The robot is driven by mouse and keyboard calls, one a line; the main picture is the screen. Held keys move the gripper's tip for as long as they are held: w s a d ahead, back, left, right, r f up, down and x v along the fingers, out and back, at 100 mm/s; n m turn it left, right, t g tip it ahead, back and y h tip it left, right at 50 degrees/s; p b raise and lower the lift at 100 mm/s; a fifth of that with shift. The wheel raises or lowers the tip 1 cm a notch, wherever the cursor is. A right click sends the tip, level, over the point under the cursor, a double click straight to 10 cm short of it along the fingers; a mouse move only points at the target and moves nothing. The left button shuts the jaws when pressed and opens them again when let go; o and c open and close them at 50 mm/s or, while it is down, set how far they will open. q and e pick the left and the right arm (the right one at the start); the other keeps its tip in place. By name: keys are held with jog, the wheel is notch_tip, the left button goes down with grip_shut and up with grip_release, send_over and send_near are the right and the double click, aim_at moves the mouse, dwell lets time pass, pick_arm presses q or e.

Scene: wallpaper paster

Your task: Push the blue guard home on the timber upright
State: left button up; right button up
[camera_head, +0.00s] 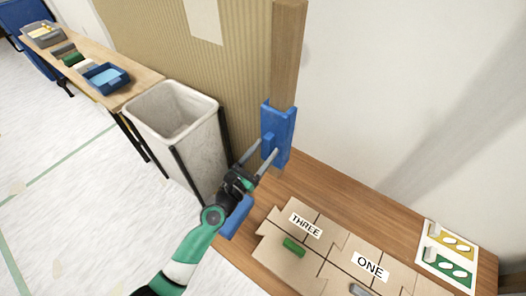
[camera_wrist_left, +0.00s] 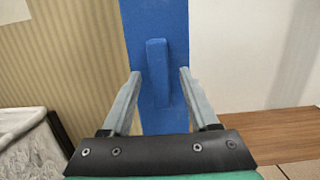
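The timber upright (camera_head: 288,50) stands against the wall at the back edge of the wooden bench. The blue guard (camera_head: 282,123) is a channel at the upright's lower part, with the bare timber rising above it. Whether it is fully seated cannot be told. A small blue handle (camera_head: 268,143) sticks out of the guard's front. My left gripper (camera_head: 264,151) reaches up to the guard with its fingers open, one on each side of the handle. The left wrist view shows the handle (camera_wrist_left: 157,66) between the fingers, with gaps on both sides. The guard (camera_wrist_left: 165,115) fills the middle there.
A white bin (camera_head: 172,112) stands left of the gripper. On the bench (camera_head: 350,200) lie cardboard panels marked THREE and ONE, with a green piece (camera_head: 293,247). A card with yellow and green panels (camera_head: 447,256) lies at the right. A side table (camera_head: 140,82) holds trays.

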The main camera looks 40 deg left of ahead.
pick_arm(q)
jog(key=shift+s, duration=0.2)
jog(key=s+d+f+b, duration=0.1)
jog(key=s, duration=1)
jog(key=shift+d+f, duration=0.25)
jog(key=shift+f, duration=0.1)
